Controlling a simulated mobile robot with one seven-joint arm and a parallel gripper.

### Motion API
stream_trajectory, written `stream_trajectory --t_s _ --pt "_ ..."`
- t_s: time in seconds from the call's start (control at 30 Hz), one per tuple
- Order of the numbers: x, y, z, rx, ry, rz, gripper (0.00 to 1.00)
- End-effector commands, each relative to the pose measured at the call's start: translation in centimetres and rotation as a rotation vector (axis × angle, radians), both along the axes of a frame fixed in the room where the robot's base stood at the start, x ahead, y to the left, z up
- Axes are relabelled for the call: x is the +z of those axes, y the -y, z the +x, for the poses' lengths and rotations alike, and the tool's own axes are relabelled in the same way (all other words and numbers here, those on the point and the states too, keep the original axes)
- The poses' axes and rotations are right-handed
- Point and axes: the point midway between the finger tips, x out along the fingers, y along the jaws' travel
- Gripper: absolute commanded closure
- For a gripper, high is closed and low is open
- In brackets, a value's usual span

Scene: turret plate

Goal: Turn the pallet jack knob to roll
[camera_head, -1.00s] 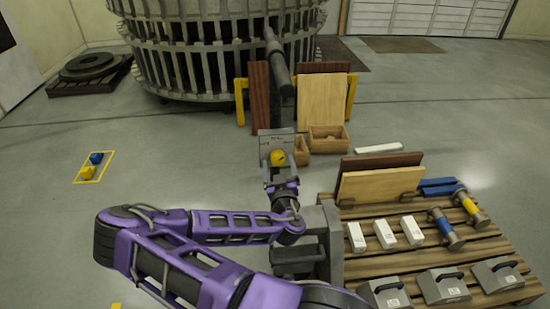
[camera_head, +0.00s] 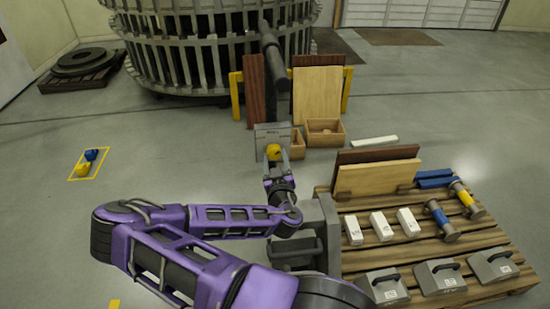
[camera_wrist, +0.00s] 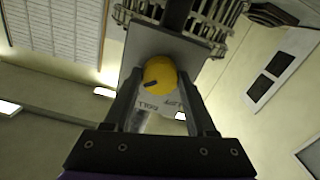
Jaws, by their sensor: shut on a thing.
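A yellow knob (camera_head: 273,152) sits on the front of a small upright grey panel (camera_head: 262,137), ahead of my arm. In the wrist view the knob (camera_wrist: 160,74) is round, with a short dark mark at its lower left. My gripper (camera_wrist: 160,88) is shut on the knob, one finger at each side. Dark upside-down lettering shows on the panel (camera_wrist: 185,52) beside the knob; it is partly hidden by the fingers and too small to read surely. In the head view my gripper (camera_head: 275,164) reaches the panel from the front.
A wooden pallet (camera_head: 460,240) with boards, white blocks, grey weights and cylinders stands at the right. A large caged round structure (camera_head: 215,60) stands at the back. The left floor is mostly clear.

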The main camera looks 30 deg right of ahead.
Motion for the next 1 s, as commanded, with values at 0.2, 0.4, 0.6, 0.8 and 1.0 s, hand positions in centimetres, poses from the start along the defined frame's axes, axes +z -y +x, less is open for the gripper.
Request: stream_trajectory --t_s 0.2,0.4,0.6,0.8,1.0 --pt "0.03 0.02 0.02 -0.001 -0.013 -0.029 0.99" --pt "0.05 0.03 0.04 0.0 -0.057 -0.121 0.99" --pt "0.03 0.08 0.02 -0.002 -0.128 -0.269 0.99" --pt "0.03 0.1 0.02 -0.002 -0.207 -0.433 0.99" --pt "0.07 0.1 0.04 -0.002 -0.276 -0.58 0.99"
